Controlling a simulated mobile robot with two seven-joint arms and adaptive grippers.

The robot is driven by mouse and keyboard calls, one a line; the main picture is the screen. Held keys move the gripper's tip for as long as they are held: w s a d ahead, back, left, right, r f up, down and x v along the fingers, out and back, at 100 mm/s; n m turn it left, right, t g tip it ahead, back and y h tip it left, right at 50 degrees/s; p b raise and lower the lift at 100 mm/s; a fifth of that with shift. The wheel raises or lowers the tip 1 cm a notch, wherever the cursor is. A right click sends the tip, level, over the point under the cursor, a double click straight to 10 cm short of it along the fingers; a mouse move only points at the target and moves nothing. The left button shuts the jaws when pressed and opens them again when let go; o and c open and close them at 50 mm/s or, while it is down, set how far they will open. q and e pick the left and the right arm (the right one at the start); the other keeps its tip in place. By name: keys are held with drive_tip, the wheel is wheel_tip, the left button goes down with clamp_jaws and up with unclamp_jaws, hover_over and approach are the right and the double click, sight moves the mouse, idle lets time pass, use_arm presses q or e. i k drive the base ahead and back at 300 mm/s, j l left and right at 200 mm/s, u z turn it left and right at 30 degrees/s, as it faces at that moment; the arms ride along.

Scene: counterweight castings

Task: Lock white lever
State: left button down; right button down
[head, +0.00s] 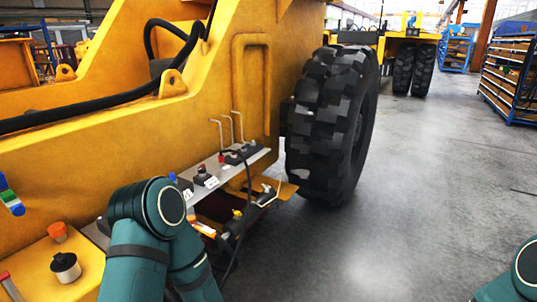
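Several thin white bent rods stand up from a grey metal shelf on the yellow machine's side; one white rod (238,126) is at the right of the group. A small pale handle (268,192) shows lower down, beside a yellow bracket. I cannot tell which of these is the white lever or whether it is locked. My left arm enters at lower left, bent, in front of the shelf's near end. My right arm shows only at the lower right corner. Neither gripper is in view.
The grey shelf (263,152) carries several dark blocks with red or blue knobs. A black cable hangs below it. A large black tyre (330,125) stands to the right. An orange knob (57,231) and black-and-white cap (65,266) sit at left. Grey floor at right is clear.

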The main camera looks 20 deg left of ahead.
sight(226, 167)
drive_tip(key=i+u, duration=0.25)
drive_tip(key=i, duration=0.15)
drive_tip(key=i+l+u, duration=0.25)
drive_tip(key=i, duration=0.15)
drive_tip(key=i+l+u, duration=0.25)
drive_tip(key=i, duration=0.15)
drive_tip(key=i+j, duration=0.05)
